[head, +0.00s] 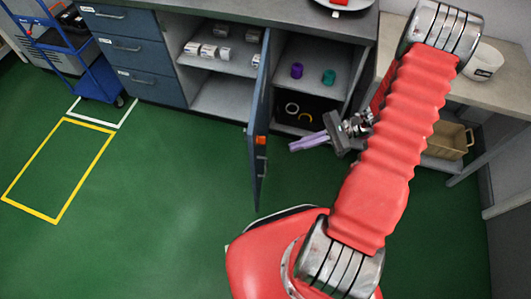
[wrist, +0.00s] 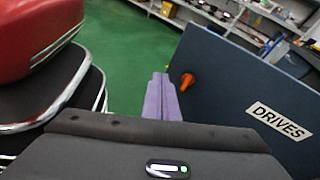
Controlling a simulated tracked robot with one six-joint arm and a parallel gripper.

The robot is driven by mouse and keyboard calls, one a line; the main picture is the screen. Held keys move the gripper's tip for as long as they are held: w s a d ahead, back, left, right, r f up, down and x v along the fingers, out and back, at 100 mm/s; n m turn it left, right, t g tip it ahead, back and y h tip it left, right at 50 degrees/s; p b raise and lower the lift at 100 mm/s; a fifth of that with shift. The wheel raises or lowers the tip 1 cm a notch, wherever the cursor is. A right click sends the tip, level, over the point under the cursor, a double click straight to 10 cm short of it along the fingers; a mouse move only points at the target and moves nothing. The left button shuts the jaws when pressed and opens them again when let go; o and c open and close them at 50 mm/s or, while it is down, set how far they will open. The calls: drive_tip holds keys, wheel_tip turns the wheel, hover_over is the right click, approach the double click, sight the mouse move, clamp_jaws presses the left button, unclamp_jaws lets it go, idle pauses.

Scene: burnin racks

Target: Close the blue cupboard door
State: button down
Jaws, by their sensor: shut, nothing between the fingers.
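The blue cupboard door (head: 260,125) stands open in the head view, swung out from the cabinet and seen nearly edge-on. An orange handle (head: 261,140) is on it. In the wrist view the door (wrist: 225,75) fills the right side, with a "DRIVES" label (wrist: 279,121) and the orange handle (wrist: 187,81). My gripper (head: 293,147) has purple fingers and is shut and empty. It is to the right of the door in the head view, apart from it as far as I can tell. In the wrist view the fingertips (wrist: 161,78) point ahead, just left of the handle.
The open cupboard's shelves (head: 318,82) hold a purple item (head: 297,70), a teal item (head: 328,77) and rings. Blue drawers (head: 125,50) and a blue trolley (head: 75,55) stand left. A wooden crate (head: 450,141) is right. Green floor (head: 170,200) left of the door is clear.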

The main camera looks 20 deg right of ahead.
drive_tip(key=s+d+f+m+t+y, duration=0.1)
drive_tip(key=d+f+m+t, duration=0.2)
drive_tip(key=f+m+t, duration=0.3)
wheel_tip(320, 180, down, 2)
drive_tip(key=shift+f+y, duration=0.15)
drive_tip(key=shift+y, duration=0.15)
drive_tip(key=x, duration=1.4)
drive_tip(key=shift+a, duration=0.1)
idle(0.3)
